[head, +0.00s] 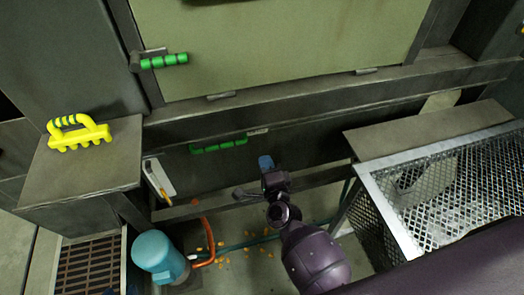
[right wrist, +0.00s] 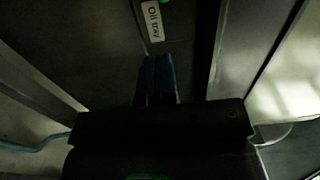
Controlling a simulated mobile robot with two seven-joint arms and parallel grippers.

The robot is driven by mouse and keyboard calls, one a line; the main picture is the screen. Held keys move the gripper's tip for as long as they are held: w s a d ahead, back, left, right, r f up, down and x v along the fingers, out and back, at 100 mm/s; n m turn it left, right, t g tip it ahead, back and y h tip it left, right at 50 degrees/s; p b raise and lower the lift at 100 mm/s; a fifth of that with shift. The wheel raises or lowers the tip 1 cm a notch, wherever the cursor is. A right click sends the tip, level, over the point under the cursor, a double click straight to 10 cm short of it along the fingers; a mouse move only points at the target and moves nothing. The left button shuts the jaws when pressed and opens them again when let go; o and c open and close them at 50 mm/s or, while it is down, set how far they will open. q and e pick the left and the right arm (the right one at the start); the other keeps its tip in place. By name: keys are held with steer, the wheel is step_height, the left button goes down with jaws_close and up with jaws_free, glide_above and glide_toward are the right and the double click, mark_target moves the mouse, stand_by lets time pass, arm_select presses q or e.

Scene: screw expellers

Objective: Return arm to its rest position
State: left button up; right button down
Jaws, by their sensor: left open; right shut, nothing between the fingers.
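My right arm (head: 315,258) comes in from the bottom of the head view, right of the middle. Its right gripper (head: 265,162) points away towards the dark lower front of the machine. The blue fingers are together with nothing between them. In the right wrist view the blue fingers (right wrist: 156,76) point up at a dark panel, below a white "Oil tray" label (right wrist: 152,20). The gripper looks apart from the green handle (head: 219,144) on that panel. My left gripper is in neither view.
A yellow handled tool (head: 78,132) lies on the left ledge (head: 90,175). A teal cylinder (head: 153,250) and orange pipe (head: 209,240) stand low at left. A mesh cage (head: 455,180) is on the right. A green-handled door (head: 280,50) is above. Orange bits (head: 246,251) litter the floor.

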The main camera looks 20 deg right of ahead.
steer(key=shift+s, duration=1.2)
steer(key=s+d+f+n+g, duration=0.1)
steer(key=s+d+n+g, duration=0.2)
steer(key=s+d+n, duration=0.3)
steer(key=s+d+f+n+g, duration=0.2)
steer(key=s+d+n+g, duration=0.2)
steer(key=s+n, duration=0.9)
steer(key=s+d, duration=0.2)
steer(key=d, duration=0.1)
steer(key=shift+s+d+f+p, duration=0.15)
steer(key=shift+s+f+p, duration=0.1)
steer(key=shift+s+p, duration=0.1)
